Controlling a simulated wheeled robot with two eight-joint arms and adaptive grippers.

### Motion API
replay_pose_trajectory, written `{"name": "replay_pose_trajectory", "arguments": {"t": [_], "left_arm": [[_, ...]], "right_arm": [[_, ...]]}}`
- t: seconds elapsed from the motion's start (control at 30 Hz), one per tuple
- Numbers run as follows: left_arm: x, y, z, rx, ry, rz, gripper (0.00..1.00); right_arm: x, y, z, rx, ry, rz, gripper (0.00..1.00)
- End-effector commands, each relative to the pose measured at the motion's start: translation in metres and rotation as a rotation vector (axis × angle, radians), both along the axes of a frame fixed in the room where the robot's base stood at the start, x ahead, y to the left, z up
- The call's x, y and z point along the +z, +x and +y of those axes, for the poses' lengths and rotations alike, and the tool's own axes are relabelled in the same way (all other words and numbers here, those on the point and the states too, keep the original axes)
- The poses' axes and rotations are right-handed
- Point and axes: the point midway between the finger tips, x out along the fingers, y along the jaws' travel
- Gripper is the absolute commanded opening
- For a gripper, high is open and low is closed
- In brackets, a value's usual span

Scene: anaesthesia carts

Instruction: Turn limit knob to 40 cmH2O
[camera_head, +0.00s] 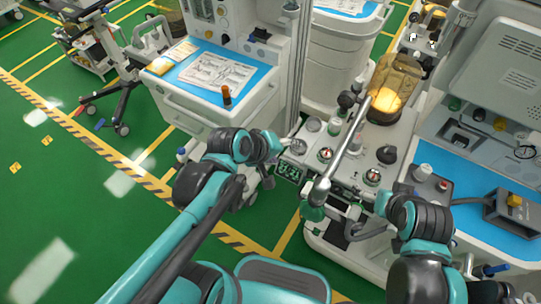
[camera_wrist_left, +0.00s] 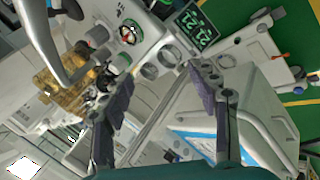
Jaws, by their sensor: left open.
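The anaesthesia machine's panel (camera_head: 345,170) carries round gauges, knobs and a display. I cannot read which knob is the limit knob, nor any 40 mark. A black knob (camera_head: 387,154) stands on the panel's right, beyond a slanting metal tube. A gauge with red marks (camera_head: 325,154) sits left of that tube; a similar gauge shows in the left wrist view (camera_wrist_left: 128,35). My left gripper (camera_head: 287,142) is at the panel's left edge, and its two dark fingers are spread in the left wrist view (camera_wrist_left: 160,88) with nothing between them. My right arm is at the lower right; its fingers are not clear.
The metal tube (camera_head: 348,142) crosses over the panel. A bellows canister (camera_head: 395,85) stands behind it. A cart with a blue top (camera_head: 209,72) is to the left, and a blue worktop (camera_head: 490,210) to the right.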

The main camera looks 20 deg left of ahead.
Motion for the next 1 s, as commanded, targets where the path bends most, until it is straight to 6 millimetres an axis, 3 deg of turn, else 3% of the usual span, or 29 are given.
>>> {"name": "replay_pose_trajectory", "arguments": {"t": [0.3,1.0], "left_arm": [[0.006,-0.020,0.030,-0.132,0.222,-0.062,0.60],[0.011,-0.020,0.034,-0.177,0.272,-0.062,0.60]], "right_arm": [[0.003,0.000,0.000,0.000,0.000,0.000,1.00],[0.009,0.000,0.000,0.000,0.000,0.000,1.00]]}}
